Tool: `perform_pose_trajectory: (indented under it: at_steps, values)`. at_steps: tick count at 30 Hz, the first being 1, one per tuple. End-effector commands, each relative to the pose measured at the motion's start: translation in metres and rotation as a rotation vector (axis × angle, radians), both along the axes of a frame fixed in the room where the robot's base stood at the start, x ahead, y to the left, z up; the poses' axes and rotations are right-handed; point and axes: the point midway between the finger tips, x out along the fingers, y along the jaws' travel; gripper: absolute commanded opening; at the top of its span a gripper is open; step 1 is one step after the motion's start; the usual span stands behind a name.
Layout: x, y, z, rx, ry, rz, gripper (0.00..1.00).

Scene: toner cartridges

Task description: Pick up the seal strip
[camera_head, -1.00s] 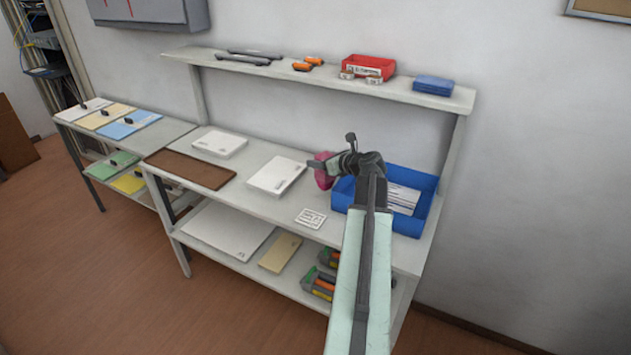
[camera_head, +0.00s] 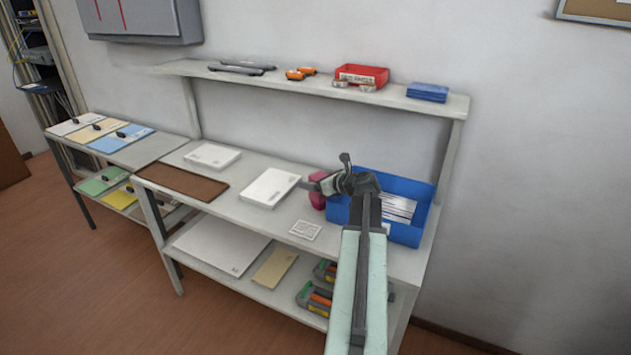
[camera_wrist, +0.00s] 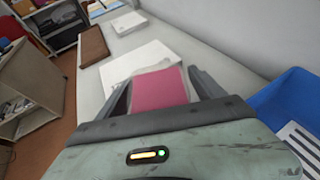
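A pink block (camera_head: 318,193) is beside my gripper (camera_head: 318,186), left of the blue bin. No thing is clearly marked as the seal strip, and I cannot tell whether the pink block is it. In the wrist view the block (camera_wrist: 160,88) lies between the two fingers of my gripper (camera_wrist: 160,90), which flank it closely on both sides. My gripper appears shut on it, above the worktop. My wrist hides part of the block in the head view.
The blue bin (camera_head: 428,205) holds white strips or sheets (camera_head: 398,207). A white box (camera_head: 270,187), a printed card (camera_head: 305,230) and a brown mat (camera_head: 180,182) lie on the worktop (camera_head: 235,208). The upper shelf (camera_head: 320,88) holds a red bin (camera_head: 362,74) and blue packs (camera_head: 428,92).

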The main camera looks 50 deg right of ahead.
Motion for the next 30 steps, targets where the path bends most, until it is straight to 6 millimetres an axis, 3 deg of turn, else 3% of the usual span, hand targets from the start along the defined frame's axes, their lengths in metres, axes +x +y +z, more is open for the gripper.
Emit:
perform_pose_trajectory:
  at_steps: [6,21,30]
  values:
    - [0.0,0.0,0.006,0.0,0.0,0.0,0.78]
    - [-0.098,0.016,0.047,0.001,0.0,-0.001,0.78]
    - [-0.109,0.018,0.049,-0.001,0.001,0.004,0.78]
